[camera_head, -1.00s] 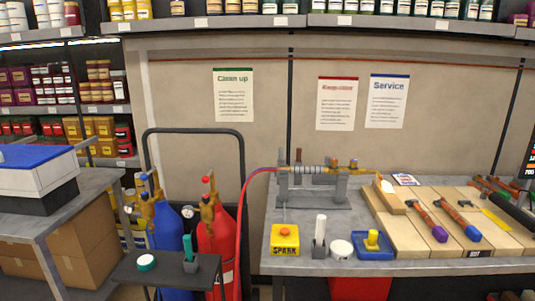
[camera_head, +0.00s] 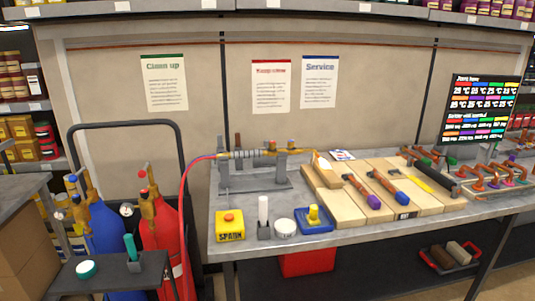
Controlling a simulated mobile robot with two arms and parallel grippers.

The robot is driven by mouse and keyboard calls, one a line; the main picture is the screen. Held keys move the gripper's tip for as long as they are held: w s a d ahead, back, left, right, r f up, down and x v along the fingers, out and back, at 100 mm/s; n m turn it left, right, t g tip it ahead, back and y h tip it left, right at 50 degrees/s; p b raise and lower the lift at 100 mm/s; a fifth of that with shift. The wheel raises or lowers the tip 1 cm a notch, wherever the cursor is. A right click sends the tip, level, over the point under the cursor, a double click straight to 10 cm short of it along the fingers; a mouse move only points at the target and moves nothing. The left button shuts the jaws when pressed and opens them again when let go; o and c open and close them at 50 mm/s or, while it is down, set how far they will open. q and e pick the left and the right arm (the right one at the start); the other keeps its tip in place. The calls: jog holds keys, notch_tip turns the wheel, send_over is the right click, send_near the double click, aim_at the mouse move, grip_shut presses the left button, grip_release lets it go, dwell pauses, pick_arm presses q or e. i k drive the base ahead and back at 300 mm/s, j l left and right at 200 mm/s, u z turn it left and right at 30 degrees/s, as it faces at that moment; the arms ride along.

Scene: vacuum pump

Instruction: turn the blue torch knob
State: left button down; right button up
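A torch (camera_head: 247,154) lies across a grey metal stand (camera_head: 252,181) at the left back of the workbench. Its body is ribbed grey, with a brass section (camera_head: 280,150) at its right end. Small orange-red knobs (camera_head: 291,144) show on that section; I cannot make out a blue knob at this size. A red hose (camera_head: 184,198) and a bluish hose meet the torch's left end. Neither of my grippers is in view.
The grey workbench (camera_head: 380,227) holds a yellow SPARK box (camera_head: 230,226), a blue tray (camera_head: 301,224), and wooden boards with tools. Blue (camera_head: 105,232) and red (camera_head: 163,235) cylinders stand on a cart at left. A small dark shelf (camera_head: 105,268) is in front of them.

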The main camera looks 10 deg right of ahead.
aim_at(291, 143)
jog(key=i+l+z, duration=0.3)
jog(key=i+l, duration=0.5)
jog(key=l, duration=0.15)
jog(key=i+l+z, duration=0.3)
jog(key=i+l, duration=0.5)
jog(key=i, duration=0.05)
